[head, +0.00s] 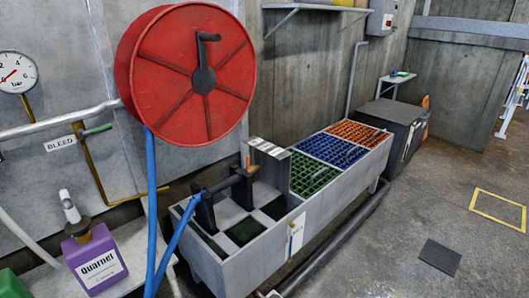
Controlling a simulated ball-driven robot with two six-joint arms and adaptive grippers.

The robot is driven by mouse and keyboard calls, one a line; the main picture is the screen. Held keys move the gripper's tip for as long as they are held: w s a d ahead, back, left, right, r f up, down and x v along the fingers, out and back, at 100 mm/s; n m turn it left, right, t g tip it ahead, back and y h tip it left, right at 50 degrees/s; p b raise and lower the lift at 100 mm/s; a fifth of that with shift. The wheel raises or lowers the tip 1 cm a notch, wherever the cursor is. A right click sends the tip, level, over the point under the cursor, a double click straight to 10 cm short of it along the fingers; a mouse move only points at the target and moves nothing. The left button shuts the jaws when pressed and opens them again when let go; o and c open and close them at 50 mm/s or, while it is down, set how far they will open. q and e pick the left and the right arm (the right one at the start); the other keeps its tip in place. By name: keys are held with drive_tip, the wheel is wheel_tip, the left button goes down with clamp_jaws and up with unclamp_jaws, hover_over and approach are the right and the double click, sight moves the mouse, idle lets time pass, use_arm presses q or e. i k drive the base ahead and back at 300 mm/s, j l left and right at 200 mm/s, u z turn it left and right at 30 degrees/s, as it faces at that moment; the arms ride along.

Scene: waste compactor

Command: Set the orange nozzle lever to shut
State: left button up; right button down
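The nozzle (228,183) is a dark tube lying across black upright holders at the near left end of the long grey trough (262,246). A blue hose (178,238) runs up to its left end. A small orange part (253,170), which looks like the lever, sits at the nozzle's right end. A thin brownish upright piece (247,160) stands right beside it. The lever is too small here to tell which way it is set. Neither of my grippers is in view.
A large red hose reel (190,75) with a dark crank hangs above the trough's left end. A purple Quarnel jug (97,260) stands at the lower left. Green (311,172), blue (333,149) and orange (357,133) grates fill the trough's far part. The floor at right is mostly clear.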

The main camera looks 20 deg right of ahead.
sight(249, 169)
drive_tip(key=i+l, duration=0.15)
drive_tip(key=l, duration=0.35)
drive_tip(key=i+l+u, duration=0.1)
drive_tip(key=l, duration=0.4)
drive_tip(key=i+l, duration=0.1)
drive_tip(key=l, duration=0.45)
drive_tip(key=i+l+u, duration=0.1)
drive_tip(key=l, duration=0.4)
